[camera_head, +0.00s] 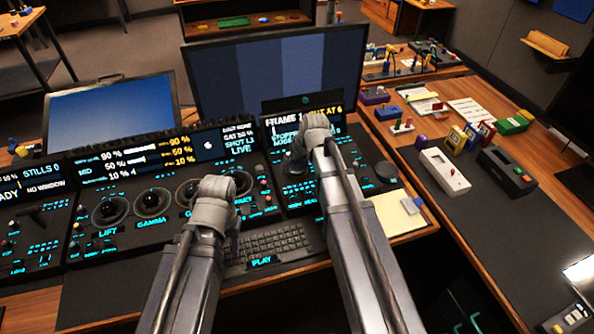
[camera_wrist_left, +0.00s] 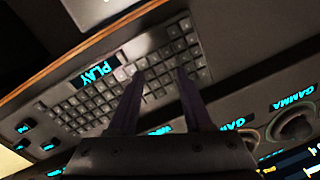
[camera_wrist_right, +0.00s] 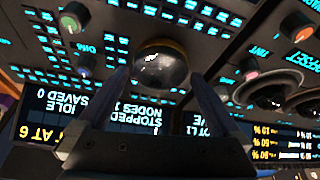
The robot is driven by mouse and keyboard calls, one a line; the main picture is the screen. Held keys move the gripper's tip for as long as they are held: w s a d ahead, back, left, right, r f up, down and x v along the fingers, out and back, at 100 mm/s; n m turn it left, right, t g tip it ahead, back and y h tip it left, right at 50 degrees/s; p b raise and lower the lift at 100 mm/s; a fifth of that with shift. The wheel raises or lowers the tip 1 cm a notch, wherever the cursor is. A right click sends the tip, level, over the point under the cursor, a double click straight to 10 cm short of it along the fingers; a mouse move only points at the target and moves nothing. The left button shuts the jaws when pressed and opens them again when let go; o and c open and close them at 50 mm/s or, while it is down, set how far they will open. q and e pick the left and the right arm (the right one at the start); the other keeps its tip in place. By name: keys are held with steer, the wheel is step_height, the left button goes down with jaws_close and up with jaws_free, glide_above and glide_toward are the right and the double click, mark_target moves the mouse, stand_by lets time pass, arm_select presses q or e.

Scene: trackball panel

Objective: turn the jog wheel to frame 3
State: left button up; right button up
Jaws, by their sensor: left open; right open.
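A glossy dark round control (camera_wrist_right: 160,66), possibly the jog wheel, sits between the fingertips of my right gripper (camera_wrist_right: 161,78) in the right wrist view. The gripper is open, and I cannot tell whether it touches the control. In the head view a dark round control (camera_head: 293,163) shows beside my right gripper (camera_head: 317,132), partly hidden by it. A small display (camera_head: 290,122) behind reads FRAME 1, with CUT AT 6 and STOPPED. My left gripper (camera_wrist_left: 159,80) is open and empty over the keyboard (camera_wrist_left: 105,95); it also shows in the head view (camera_head: 213,205).
Several trackballs, one marked GAMMA (camera_head: 151,203), line the panel left of my right arm. A dark round knob (camera_head: 386,172) and a pale notepad (camera_head: 398,213) are at right. Two monitors stand behind. The right table holds a white box (camera_head: 444,171) and a black box (camera_head: 507,172).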

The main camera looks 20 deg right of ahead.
arm_select(q)
steer(key=shift+f+b, duration=0.3)
steer(key=shift+f, duration=0.4)
arm_select(e)
steer(key=shift+w+f, duration=0.25)
steer(key=shift+f, duration=0.4)
steer(key=shift+a, duration=0.1)
arm_select(q)
steer(key=shift+r, duration=0.1)
arm_select(e)
steer(key=c, duration=1)
steer(key=shift+c, duration=0.2)
steer(key=shift+m, duration=0.4)
steer(key=m+h, duration=0.2)
steer(key=m, duration=0.3)
steer(key=shift+a+m, duration=0.15)
steer(key=shift+m, duration=0.15)
steer(key=m+g+h, duration=0.1)
steer(key=m+h, duration=0.1)
steer(key=m, duration=0.3)
steer(key=shift+m, duration=0.3)
